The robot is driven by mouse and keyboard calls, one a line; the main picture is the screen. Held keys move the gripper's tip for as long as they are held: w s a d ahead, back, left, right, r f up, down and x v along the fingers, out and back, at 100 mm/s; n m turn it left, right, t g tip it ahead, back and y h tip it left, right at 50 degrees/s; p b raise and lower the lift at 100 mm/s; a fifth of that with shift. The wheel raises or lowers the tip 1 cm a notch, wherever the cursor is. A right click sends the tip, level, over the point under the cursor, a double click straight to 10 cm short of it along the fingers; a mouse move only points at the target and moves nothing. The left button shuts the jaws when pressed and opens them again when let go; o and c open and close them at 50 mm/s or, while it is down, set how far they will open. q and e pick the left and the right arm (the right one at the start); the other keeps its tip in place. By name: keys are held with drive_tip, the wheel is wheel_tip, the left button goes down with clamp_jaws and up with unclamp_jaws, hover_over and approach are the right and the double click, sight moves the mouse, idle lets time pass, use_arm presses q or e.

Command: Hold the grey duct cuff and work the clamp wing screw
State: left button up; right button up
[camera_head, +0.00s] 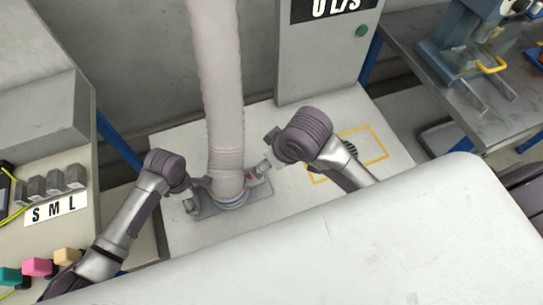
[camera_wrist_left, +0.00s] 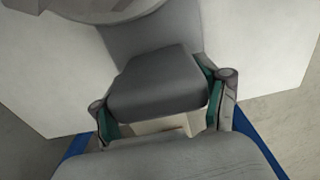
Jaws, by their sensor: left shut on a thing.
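The pale duct (camera_head: 223,90) hangs down to the grey duct cuff (camera_head: 229,190) on the white table, with a blue-white band low around it. My left gripper (camera_head: 192,204) is at the cuff's left side. In the left wrist view its green-padded fingers (camera_wrist_left: 160,108) are shut on a grey block-like tab (camera_wrist_left: 158,80) that runs up to the round cuff. My right gripper (camera_head: 262,166) is at the cuff's right side, beside a small red part (camera_head: 252,177). I cannot make out the wing screw, nor whether the right fingers are closed.
A grey cabinet (camera_head: 322,55) with a display and green button stands behind. A yellow outlined square (camera_head: 362,146) marks the white table (camera_head: 290,222) at right. Left is a bench with blocks and an "S M L" label (camera_head: 55,210); far right, a bench with a blue machine (camera_head: 465,40).

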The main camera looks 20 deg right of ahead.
use_arm(q)
drive_tip(key=o, duration=1)
drive_tip(key=shift+s+a+f, duration=0.15)
drive_tip(key=shift+s+f, duration=0.05)
drive_tip(key=shift+f, duration=0.1)
drive_tip(key=o, duration=0.4)
drive_tip(key=shift+w, duration=0.1)
drive_tip(key=shift+w+r, duration=0.1)
drive_tip(key=shift+r, duration=0.5)
wheel_tip(320, 180, up, 11)
drive_tip(key=shift+r, duration=0.1)
